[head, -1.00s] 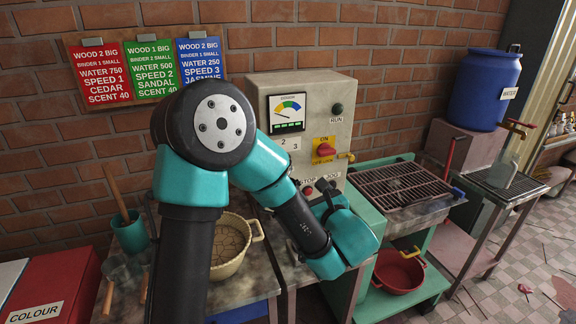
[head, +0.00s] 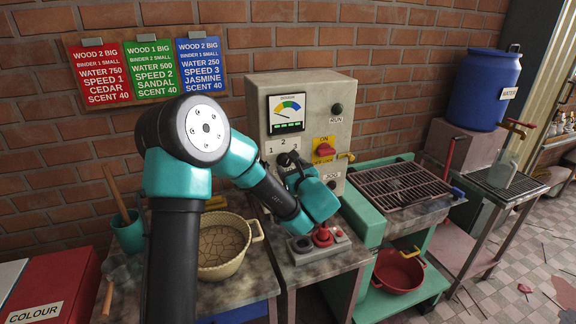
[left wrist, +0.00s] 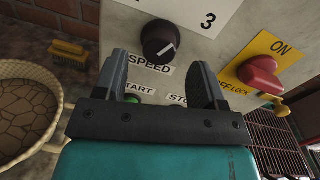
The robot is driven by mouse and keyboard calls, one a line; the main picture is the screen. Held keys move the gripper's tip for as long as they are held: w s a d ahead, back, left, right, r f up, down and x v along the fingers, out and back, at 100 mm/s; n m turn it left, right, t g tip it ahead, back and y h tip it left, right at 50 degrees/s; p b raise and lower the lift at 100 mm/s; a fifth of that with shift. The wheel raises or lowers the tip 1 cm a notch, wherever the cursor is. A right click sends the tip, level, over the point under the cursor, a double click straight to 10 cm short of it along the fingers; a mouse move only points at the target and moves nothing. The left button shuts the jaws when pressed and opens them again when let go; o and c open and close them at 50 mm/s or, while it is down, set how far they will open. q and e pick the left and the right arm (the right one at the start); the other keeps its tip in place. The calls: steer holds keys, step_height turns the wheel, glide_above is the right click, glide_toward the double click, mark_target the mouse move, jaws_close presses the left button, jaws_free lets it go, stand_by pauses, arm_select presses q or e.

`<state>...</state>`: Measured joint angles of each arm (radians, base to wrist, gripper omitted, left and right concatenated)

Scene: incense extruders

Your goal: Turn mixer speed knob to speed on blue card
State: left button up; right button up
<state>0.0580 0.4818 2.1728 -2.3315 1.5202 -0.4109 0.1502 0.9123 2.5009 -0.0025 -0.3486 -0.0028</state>
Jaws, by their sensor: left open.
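The blue card (head: 202,68) on the wall board reads "SPEED 3". The black speed knob (left wrist: 162,40) sits on the pale control box (head: 346,94), above the "SPEED" label, with a white pointer line. In the left wrist view, my left gripper (left wrist: 164,82) is open and empty just in front of and below the knob, with its fingers to either side and apart from it. In the head view my left gripper (head: 290,163) is at the box front and mostly hides the knob. The numeral 3 (left wrist: 208,20) shows at the knob's upper right. My right gripper is out of view.
A red on/off switch (left wrist: 264,72) on a yellow plate is right of the knob. The START (left wrist: 137,97) button is below, partly behind the fingers. A basket bowl (head: 222,245) stands left on the bench.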

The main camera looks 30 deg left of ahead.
mark_target(285, 161)
arm_select(q)
steer(key=shift+x, duration=1.45)
steer(key=c, duration=0.9)
